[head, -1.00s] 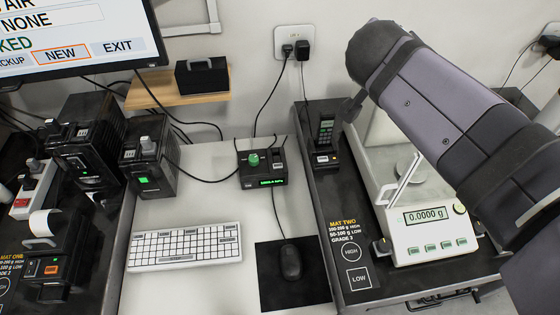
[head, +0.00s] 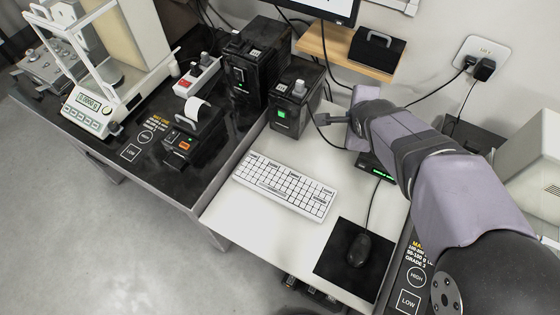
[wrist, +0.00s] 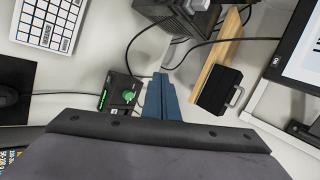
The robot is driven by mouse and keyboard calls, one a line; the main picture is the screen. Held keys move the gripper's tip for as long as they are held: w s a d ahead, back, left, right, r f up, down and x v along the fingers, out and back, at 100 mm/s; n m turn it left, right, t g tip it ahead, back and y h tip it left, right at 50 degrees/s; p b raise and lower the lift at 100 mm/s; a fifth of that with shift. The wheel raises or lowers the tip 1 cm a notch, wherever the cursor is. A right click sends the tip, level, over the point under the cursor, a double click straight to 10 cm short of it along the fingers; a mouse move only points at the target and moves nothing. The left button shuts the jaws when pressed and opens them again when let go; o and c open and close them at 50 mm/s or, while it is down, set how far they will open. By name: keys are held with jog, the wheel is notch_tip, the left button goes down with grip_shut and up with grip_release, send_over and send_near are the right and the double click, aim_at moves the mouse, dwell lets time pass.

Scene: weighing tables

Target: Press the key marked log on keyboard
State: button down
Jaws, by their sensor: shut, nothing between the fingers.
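The white keyboard (head: 285,187) lies on the pale middle table in the head view. Key markings are too small to read, so I cannot tell which key is log. My gripper (head: 322,119) is behind the keyboard and apart from it, in the air near the black box with the green light. In the wrist view its blue fingers (wrist: 160,78) are shut together and empty, and the keyboard is off to their left.
A black mouse (head: 358,250) lies on a dark mat right of the keyboard. A black device with a green display (head: 377,168) is partly behind my arm. A black box with a green light (head: 291,108) stands behind the keyboard. A wooden shelf (head: 345,50) is above. Space directly over the keyboard is clear.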

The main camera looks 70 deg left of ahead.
jog(key=s+a+f+m+g+y+p, duration=0.1)
jog(key=s+a+f, duration=0.1)
jog(key=s+f, duration=0.3)
jog(key=s+a+f+m+g+p, duration=0.1)
jog(key=s+a+f+p, duration=0.15)
jog(key=s, duration=0.45)
jog(key=m, duration=0.3)
send_over(274, 166)
jog(key=d, duration=0.1)
notch_tip(274, 166, down, 5)
jog(key=shift+s+f+g+y+p, duration=0.1)
jog(key=shift+f+g+y+p, duration=0.05)
jog(key=shift+g+y+p, duration=0.2)
jog(key=shift+f, duration=0.1)
notch_tip(274, 166, down, 8)
jog(key=b, duration=0.3)
jog(key=shift+r+b, duration=0.25)
jog(key=shift+b, duration=0.1)
jog(key=shift+f+b, duration=0.55)
jog(key=shift+b, duration=0.1)
jog(key=shift+d+f+b, duration=0.1)
jog(key=shift+f+b, duration=0.75)
jog(key=shift+b, duration=0.4)
dwell(1.1)
jog(key=shift+r, duration=0.8)
